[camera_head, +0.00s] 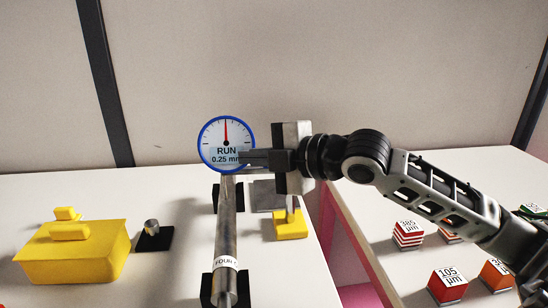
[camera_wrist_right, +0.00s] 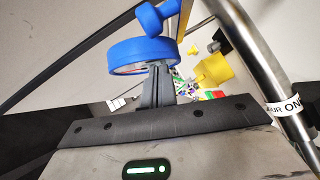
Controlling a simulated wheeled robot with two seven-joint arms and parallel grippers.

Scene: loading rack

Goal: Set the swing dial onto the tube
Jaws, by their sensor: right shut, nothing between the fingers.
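The swing dial (camera_head: 222,133) is a round white face with a blue rim, a red needle and the words "RUN 0.25 mm". It stands upright at the far end of the metal tube (camera_head: 227,220); I cannot tell whether it rests on it. My right gripper (camera_head: 247,158) is shut and empty, its fingers beside the dial's lower right edge. In the right wrist view the fingertips (camera_wrist_right: 155,85) are close to the dial's blue rim (camera_wrist_right: 140,52); contact is unclear. The tube (camera_wrist_right: 262,60) runs along the right there. My left gripper is not in view.
The tube lies over black supports (camera_head: 241,284). A yellow case (camera_head: 75,258) and a black block with a metal knob (camera_head: 153,238) stand left. A yellow block (camera_head: 290,229) is right of the tube. Labelled blocks (camera_head: 447,286) sit on another table beyond a gap.

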